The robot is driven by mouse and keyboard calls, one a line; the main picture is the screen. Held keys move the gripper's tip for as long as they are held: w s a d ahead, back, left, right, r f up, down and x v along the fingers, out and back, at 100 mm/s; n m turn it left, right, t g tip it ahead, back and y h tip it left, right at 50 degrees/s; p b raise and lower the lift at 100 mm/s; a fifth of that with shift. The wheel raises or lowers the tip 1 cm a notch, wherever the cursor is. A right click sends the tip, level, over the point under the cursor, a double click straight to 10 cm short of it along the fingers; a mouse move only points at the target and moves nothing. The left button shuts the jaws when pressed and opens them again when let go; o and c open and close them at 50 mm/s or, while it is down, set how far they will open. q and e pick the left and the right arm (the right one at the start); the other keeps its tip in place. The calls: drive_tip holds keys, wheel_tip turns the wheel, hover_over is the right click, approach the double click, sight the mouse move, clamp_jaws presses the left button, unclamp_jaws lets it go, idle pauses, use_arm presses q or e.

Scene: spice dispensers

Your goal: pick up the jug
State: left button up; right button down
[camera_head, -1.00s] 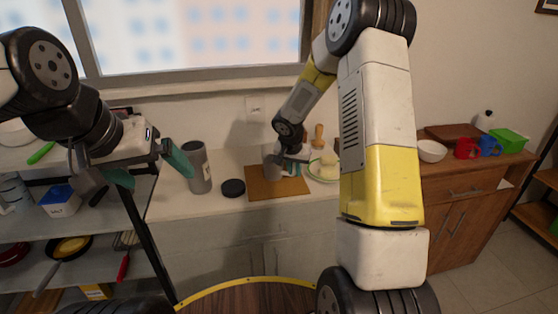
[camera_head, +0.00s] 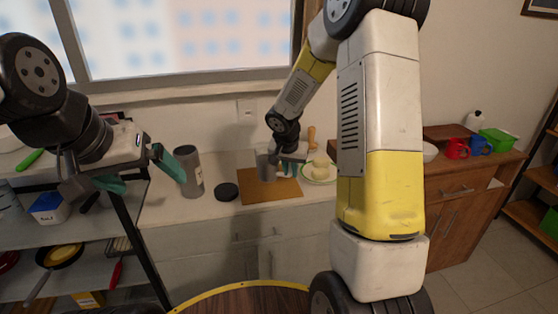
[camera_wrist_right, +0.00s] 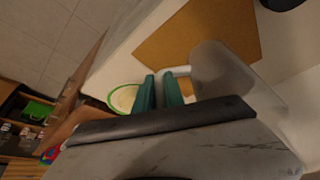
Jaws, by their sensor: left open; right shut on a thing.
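The jug (camera_head: 266,168) is a grey metallic vessel at the back of the brown board on the counter. It stands roughly upright. In the right wrist view the jug (camera_wrist_right: 225,72) is large, with its pale handle (camera_wrist_right: 178,71) at the fingertips. My right gripper (camera_head: 288,167) is beside the jug, on its right, with its green fingers (camera_wrist_right: 161,82) shut on the handle. Whether the jug's base touches the board is hard to tell. My left gripper (camera_head: 138,172) is open and empty, left of the counter objects and far from the jug.
The brown board (camera_head: 270,194) lies under or in front of the jug. A grey canister (camera_head: 189,172) and black disc (camera_head: 227,191) are to its left. A green-rimmed plate (camera_head: 318,178) with pale food is close on the right. A window is behind; shelves are at left.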

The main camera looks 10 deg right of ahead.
drive_tip(key=s+r, duration=0.1)
drive_tip(key=s, duration=1)
drive_tip(key=shift+s, duration=0.15)
